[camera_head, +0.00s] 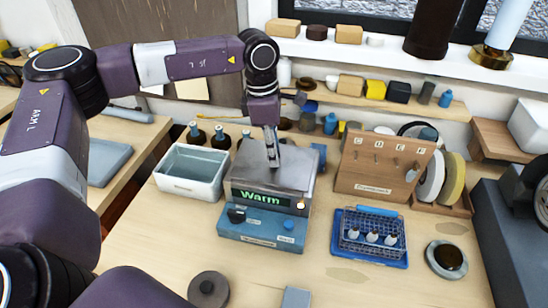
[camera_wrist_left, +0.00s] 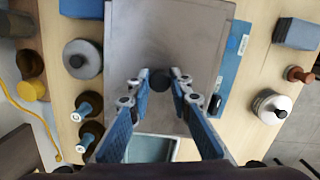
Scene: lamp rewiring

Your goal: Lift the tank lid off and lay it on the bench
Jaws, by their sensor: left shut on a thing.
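The tank (camera_head: 268,199) is a grey metal box on a blue base, and its front display reads "Warm". The flat grey tank lid (camera_head: 298,172) lies over the tank's top. In the left wrist view the lid (camera_wrist_left: 190,35) fills the middle, with a dark round knob (camera_wrist_left: 160,79) on it. My left gripper (camera_head: 273,161) points down at the lid from above, and in the left wrist view its fingers (camera_wrist_left: 162,90) are shut on the knob. I cannot tell whether the lid is raised off the rim. My right gripper is not in view.
A white open basin (camera_head: 190,172) stands close left of the tank, with dark bottles (camera_head: 220,137) behind it. A wooden rack (camera_head: 380,166) and a blue wire basket (camera_head: 370,238) stand to the right. Bare bench (camera_head: 330,275) lies in front of the basket.

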